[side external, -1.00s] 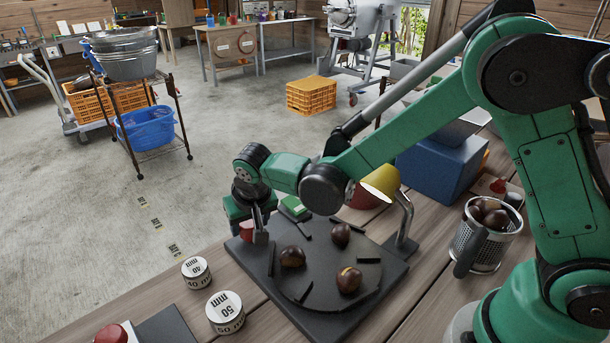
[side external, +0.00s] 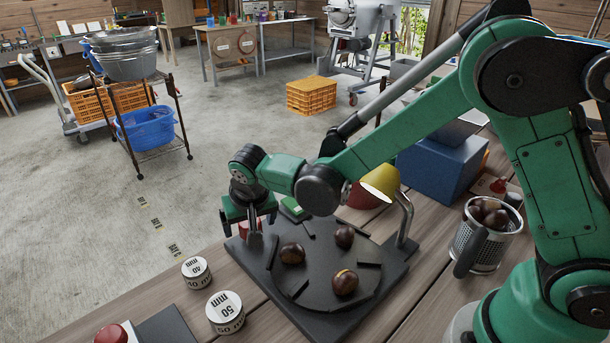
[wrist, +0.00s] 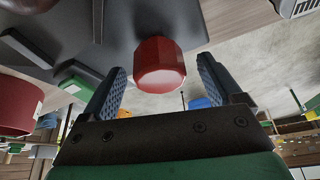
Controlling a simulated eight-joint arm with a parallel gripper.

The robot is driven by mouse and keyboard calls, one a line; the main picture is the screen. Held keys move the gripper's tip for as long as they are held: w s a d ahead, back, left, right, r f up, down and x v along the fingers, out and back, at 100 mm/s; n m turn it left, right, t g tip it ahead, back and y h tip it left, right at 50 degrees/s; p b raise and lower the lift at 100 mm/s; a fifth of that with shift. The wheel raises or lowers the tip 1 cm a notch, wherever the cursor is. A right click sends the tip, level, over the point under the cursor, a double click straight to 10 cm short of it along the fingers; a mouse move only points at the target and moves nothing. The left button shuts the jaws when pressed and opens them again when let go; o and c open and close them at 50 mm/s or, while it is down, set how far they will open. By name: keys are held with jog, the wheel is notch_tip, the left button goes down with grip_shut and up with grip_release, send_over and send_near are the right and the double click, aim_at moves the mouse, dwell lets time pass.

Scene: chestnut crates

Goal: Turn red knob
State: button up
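The red knob (wrist: 160,65) is faceted and sits at the edge of the dark plate (wrist: 150,20) in the wrist view. My gripper (wrist: 160,88) is open, with one ribbed finger on each side of the knob and a visible gap on both sides. In the side view my gripper (side external: 250,228) points down at the far left corner of the plate and mostly hides the knob. On the plate is a dark round disc (side external: 318,264) with raised bars and three chestnuts (side external: 292,253).
A lamp with a yellow shade (side external: 381,183) stands at the plate's right corner. A green block (side external: 292,207) is close to my gripper. A perforated cup of chestnuts (side external: 487,249) stands right.

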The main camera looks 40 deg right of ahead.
jog(key=shift+v, duration=2.85)
jog(key=shift+f, duration=0.1)
jog(key=x, duration=0.5)
jog(key=shift+w+f, duration=0.15)
jog(key=shift+f, duration=0.1)
jog(key=shift+n, duration=0.3)
jog(key=shift+r, duration=0.1)
